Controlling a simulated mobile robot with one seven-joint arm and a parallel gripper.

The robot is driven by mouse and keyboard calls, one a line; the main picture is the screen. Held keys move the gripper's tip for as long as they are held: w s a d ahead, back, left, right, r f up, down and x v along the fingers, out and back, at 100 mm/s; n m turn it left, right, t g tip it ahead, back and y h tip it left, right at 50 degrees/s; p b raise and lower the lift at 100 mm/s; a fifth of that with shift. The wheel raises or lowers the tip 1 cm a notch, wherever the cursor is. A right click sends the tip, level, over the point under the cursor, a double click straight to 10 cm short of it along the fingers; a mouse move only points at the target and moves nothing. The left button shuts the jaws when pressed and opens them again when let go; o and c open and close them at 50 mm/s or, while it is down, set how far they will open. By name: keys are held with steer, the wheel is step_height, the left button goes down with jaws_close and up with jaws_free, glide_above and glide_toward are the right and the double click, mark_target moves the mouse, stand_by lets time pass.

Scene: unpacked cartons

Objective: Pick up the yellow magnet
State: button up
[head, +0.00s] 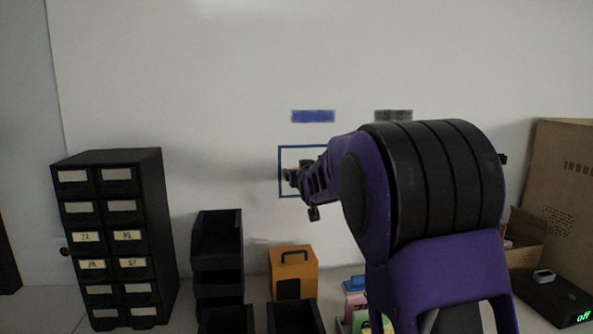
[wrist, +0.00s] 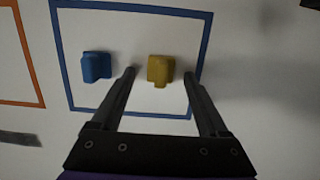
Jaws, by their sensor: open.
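The yellow magnet (wrist: 160,70) is on the white wall board, inside a blue outlined rectangle (wrist: 145,8), in the wrist view. My gripper (wrist: 159,76) is open, with one finger on each side of the yellow magnet. A gap shows between the magnet and each finger; I cannot tell how deep the fingertips reach. In the head view my gripper (head: 295,178) is at the blue outline (head: 280,160), and the magnet is too small and covered to make out clearly.
A blue magnet (wrist: 96,67) sits left of the yellow one, outside the left finger. An orange outline (wrist: 40,70) is further left. Below in the head view stand a black drawer cabinet (head: 115,240), black bins (head: 218,240), an orange box (head: 292,262) and cartons (head: 560,190).

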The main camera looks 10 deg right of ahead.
steer(key=shift+s+r, duration=0.1)
steer(key=shift+c, duration=0.4)
jaws_close()
